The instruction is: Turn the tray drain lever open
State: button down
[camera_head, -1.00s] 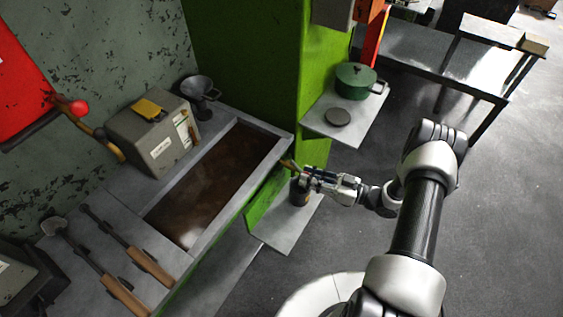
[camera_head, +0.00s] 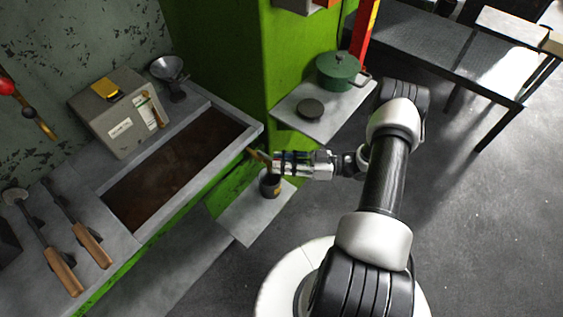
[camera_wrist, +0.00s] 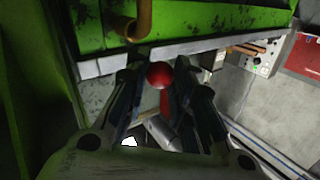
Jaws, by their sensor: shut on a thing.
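The tray (camera_head: 232,146) is a long grey-rimmed trough with brown, dark contents, set in the bench at left. A brass drain pipe (camera_head: 254,153) sticks out from its near right corner; it also shows at the top of the wrist view (camera_wrist: 140,27). My gripper (camera_head: 274,161) is right at that pipe. In the wrist view a red ball knob (camera_wrist: 159,75) on a red lever (camera_wrist: 165,104) sits between my fingers, which are shut on the lever. The fingers hide part of the lever, and its angle is hard to tell.
A dark cup (camera_head: 270,185) stands on a low grey shelf (camera_head: 246,218) below my gripper. A green pot (camera_head: 338,72) and a dark disc (camera_head: 311,108) sit on a higher shelf (camera_head: 290,113). A grey box (camera_head: 120,118) stands behind the tray.

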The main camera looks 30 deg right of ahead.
jog(key=shift+w+d+r, duration=0.1)
jog(key=c, duration=1.6)
grip_release()
jog(key=v, duration=1.2)
